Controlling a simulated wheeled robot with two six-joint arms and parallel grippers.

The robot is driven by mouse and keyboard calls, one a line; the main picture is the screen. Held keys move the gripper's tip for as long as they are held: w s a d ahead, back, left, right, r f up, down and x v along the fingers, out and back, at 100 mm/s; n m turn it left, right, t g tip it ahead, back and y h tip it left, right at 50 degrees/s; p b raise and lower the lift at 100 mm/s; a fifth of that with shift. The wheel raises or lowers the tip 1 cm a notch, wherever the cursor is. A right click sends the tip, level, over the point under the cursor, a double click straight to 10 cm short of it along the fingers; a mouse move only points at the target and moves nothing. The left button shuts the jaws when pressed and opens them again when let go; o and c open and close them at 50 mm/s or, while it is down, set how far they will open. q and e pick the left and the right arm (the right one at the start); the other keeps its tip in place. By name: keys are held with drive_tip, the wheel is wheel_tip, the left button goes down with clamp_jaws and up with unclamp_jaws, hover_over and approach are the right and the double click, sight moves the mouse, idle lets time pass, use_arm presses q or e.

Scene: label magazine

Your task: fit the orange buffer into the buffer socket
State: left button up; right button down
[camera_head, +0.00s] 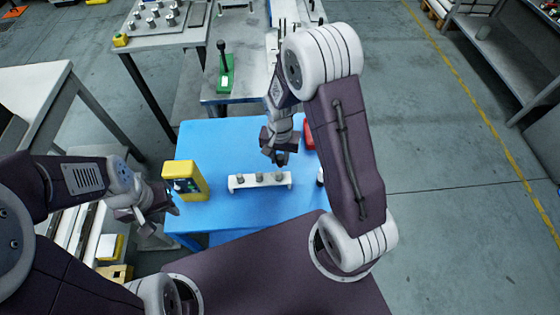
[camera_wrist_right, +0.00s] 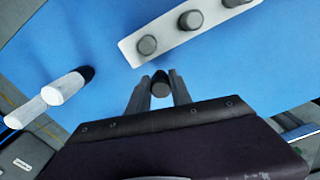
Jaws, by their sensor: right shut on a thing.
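My right gripper (camera_head: 281,160) hangs over the blue table, just behind a white strip (camera_head: 233,184). In the right wrist view its fingers (camera_wrist_right: 160,90) are shut on a dark grey cylinder (camera_wrist_right: 160,79), seen nearly end-on. The strip, also in the wrist view (camera_wrist_right: 129,48), carries grey round plugs (camera_wrist_right: 146,45); the held cylinder is apart from them there. I cannot make out an orange buffer or tell which part is the buffer socket. My left gripper (camera_head: 168,207) is beside the table's left edge, apart from the strip; its jaw opening is unclear.
A yellow box (camera_head: 195,180) stands at the table's left edge. A red object (camera_head: 308,136) is partly hidden behind my right arm. A white cylinder (camera_wrist_right: 62,89) stands beside the strip. The blue table (camera_head: 205,140) has free room behind the yellow box. A green-based lever (camera_head: 226,78) stands farther back.

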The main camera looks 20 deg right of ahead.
wheel_tip(320, 180, down, 3)
drive_tip(key=shift+w+r, duration=0.1)
drive_tip(key=shift+r, duration=0.1)
drive_tip(key=shift+f, duration=0.15)
drive_tip(key=c, duration=1.2)
unclamp_jaws()
drive_tip(key=shift+o, duration=0.2)
